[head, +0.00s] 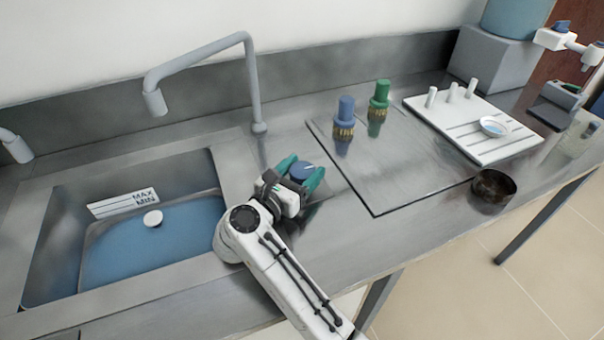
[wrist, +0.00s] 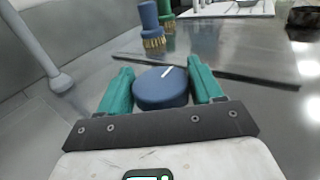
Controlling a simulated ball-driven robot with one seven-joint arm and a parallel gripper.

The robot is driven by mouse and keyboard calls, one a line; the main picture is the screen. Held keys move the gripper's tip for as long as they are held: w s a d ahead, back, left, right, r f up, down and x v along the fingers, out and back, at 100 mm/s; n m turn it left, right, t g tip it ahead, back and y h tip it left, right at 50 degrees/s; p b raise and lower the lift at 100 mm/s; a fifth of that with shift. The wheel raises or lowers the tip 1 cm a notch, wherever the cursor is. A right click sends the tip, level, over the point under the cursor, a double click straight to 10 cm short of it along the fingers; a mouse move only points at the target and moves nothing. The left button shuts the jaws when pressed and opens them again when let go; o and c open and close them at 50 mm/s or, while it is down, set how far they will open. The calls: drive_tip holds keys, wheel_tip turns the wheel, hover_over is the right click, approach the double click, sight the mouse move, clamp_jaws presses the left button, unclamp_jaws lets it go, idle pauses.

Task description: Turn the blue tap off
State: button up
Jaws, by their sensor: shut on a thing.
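The blue tap is a round blue knob (head: 303,171) with a white mark line on top, on the counter right of the sink. It also shows in the wrist view (wrist: 160,90), with its white line pointing away and slightly right. My gripper (head: 300,174) has its two teal fingers on either side of the knob and is shut on it. A grey spout (head: 200,57) arches over the sink (head: 212,165). Blue water (head: 150,245) fills the basin, with a white float (head: 153,218) on it beside a MAX/MIN plate (head: 122,203). I cannot tell whether water runs from the spout.
A blue brush (head: 345,115) and a green brush (head: 379,96) stand on a flat steel panel (head: 385,185) beyond the knob. A white pegged board (head: 470,145) with a small dish (head: 494,126) and a dark bowl (head: 493,188) lie to the right.

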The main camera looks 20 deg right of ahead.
idle(0.3)
drive_tip(key=o, duration=1)
drive_tip(key=shift+c, duration=0.2)
drive_tip(key=shift+a, duration=0.1)
drive_tip(key=b+v, duration=0.1)
drive_tip(key=v, duration=0.9)
drive_tip(key=shift+s+a+f, duration=0.1)
drive_tip(key=shift+s+a, duration=0.1)
drive_tip(key=shift+a, duration=0.05)
